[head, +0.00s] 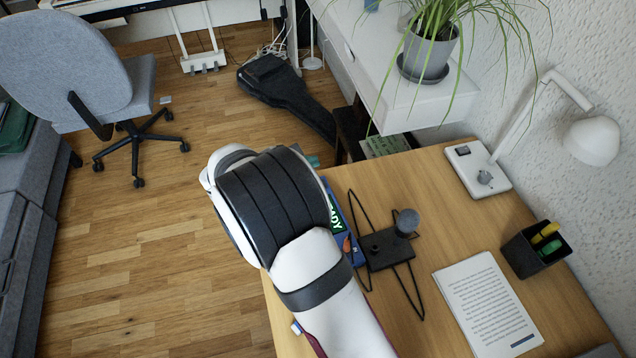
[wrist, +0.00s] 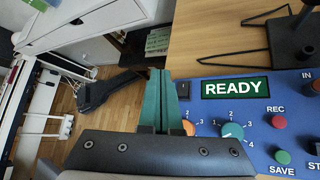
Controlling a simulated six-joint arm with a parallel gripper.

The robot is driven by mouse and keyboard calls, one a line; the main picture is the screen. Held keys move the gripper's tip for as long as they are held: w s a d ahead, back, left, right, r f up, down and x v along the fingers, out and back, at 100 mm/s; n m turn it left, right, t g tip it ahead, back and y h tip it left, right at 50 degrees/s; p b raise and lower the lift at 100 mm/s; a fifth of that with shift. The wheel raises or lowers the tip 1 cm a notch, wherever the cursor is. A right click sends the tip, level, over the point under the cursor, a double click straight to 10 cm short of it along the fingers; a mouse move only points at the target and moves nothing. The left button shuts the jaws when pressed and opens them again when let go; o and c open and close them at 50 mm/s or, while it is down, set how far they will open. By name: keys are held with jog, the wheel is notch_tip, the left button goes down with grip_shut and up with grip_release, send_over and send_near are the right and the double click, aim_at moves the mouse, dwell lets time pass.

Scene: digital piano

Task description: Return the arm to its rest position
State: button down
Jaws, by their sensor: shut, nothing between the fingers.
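My gripper (wrist: 160,100) shows in the wrist view with its two teal fingers together and nothing between them. It is above the left edge of a blue control panel (wrist: 250,120), beside the panel's dark switch and orange-marked knob. The panel's green display reads READY. In the head view my white and black arm reaches up from the bottom over the wooden desk's left edge. It hides most of the blue panel (head: 357,256). A bit of teal finger (head: 313,161) shows beyond the arm.
A black stand with a grey ball (head: 407,221) is right of the panel. Papers (head: 487,305), a pen cup (head: 537,250) and a white lamp (head: 592,140) occupy the desk's right side. A black case (head: 285,95) lies on the floor. The floor left of the desk is largely open.

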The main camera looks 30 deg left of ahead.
jog(key=s+d+r+m+g+h, duration=0.1)
jog(key=s+d+r+m+g, duration=0.15)
jog(key=d+m, duration=0.45)
jog(key=s+d+r+m+g+h, duration=0.1)
jog(key=d+r+m+g, duration=0.25)
jog(key=d, duration=0.85)
jog(key=s+d+r+m+g+h, duration=0.15)
jog(key=d+r+m, duration=0.3)
jog(key=d, duration=0.45)
jog(key=s+d+m+g+y, duration=0.1)
jog(key=s+m+y, duration=0.3)
jog(key=s+m, duration=0.4)
jog(key=s+d+m+g+y, duration=0.2)
jog(key=s+d+m+y, duration=0.1)
jog(key=s+m, duration=0.5)
jog(key=s+y, duration=0.1)
jog(key=s, duration=0.2)
jog(key=shift+s+r, duration=0.15)
